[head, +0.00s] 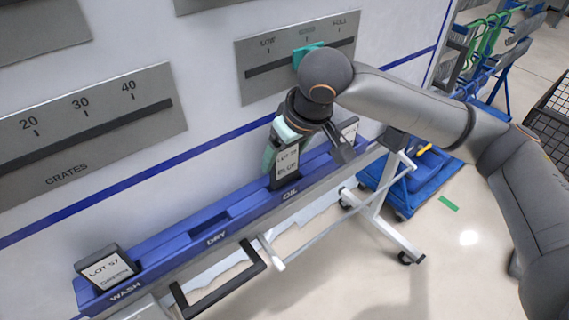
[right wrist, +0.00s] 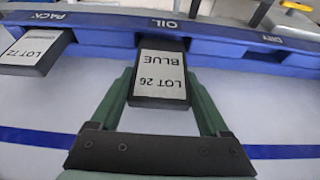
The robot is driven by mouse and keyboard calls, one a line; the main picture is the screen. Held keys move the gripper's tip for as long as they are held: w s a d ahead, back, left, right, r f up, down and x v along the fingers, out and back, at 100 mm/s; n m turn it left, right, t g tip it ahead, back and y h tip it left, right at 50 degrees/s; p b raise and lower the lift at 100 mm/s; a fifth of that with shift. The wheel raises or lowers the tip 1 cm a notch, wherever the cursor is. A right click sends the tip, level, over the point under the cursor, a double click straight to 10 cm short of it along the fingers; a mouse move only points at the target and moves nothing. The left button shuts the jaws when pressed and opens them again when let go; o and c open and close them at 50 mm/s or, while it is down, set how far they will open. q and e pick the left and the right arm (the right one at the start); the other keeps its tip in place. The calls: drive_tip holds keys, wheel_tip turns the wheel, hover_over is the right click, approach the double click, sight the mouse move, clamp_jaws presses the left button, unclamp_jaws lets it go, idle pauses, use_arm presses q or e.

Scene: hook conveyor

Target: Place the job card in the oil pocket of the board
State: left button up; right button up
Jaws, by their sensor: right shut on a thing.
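The job card, a dark block with a white label reading LOT 26 BLUE (head: 286,165), stands at the OIL pocket of the blue board (head: 180,245). My right gripper (head: 292,138) is shut on it, coming from above. In the right wrist view the card (right wrist: 160,75) sits between the green fingers of the gripper (right wrist: 161,90). Its far end overlaps the board (right wrist: 225,50) just by the OIL label. I cannot tell how deep it sits in the pocket. My left gripper is not in view.
A LOT 57 card (head: 107,268) stands in the WASH pocket. A LOT 72 card (right wrist: 35,50) is in the PACK pocket, close beside my right gripper. The DRY pocket (head: 210,222) is empty. A wall gauge (head: 260,70) is behind my arm.

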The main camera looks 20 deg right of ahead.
drive_tip(key=shift+s+f, duration=0.1)
drive_tip(key=shift+f, duration=1.15)
drive_tip(key=o, duration=1.2)
drive_tip(key=shift+f, duration=0.15)
drive_tip(key=p+v, duration=0.1)
drive_tip(key=v, duration=1.1)
drive_tip(key=shift+r, duration=0.25)
